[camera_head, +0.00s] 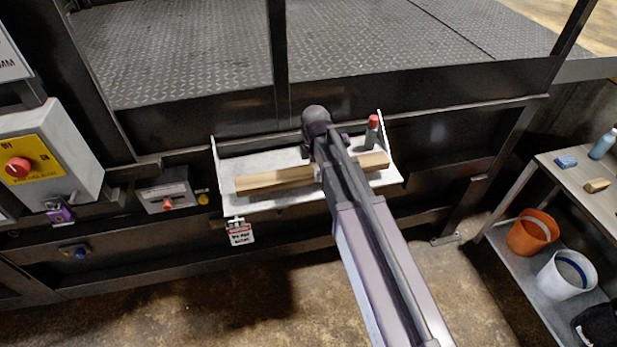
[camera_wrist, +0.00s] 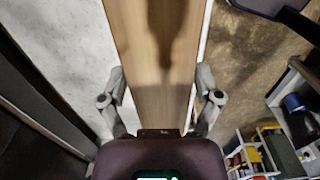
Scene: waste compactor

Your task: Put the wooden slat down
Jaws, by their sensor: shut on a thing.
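The wooden slat (camera_head: 275,179) is long, pale and roughly level, lying lengthwise over the light metal shelf (camera_head: 240,160) on the machine's front. I cannot tell whether it touches the shelf. In the wrist view the slat (camera_wrist: 158,60) runs from the top edge down between the fingers of my gripper (camera_wrist: 161,95), which is shut on it. In the head view my arm hides the slat's middle and most of the gripper.
A red-capped dark bottle or canister (camera_head: 372,131) stands at the shelf's right end. A warning tag (camera_head: 240,233) hangs below the shelf. A side bench (camera_head: 567,185) with buckets stands right.

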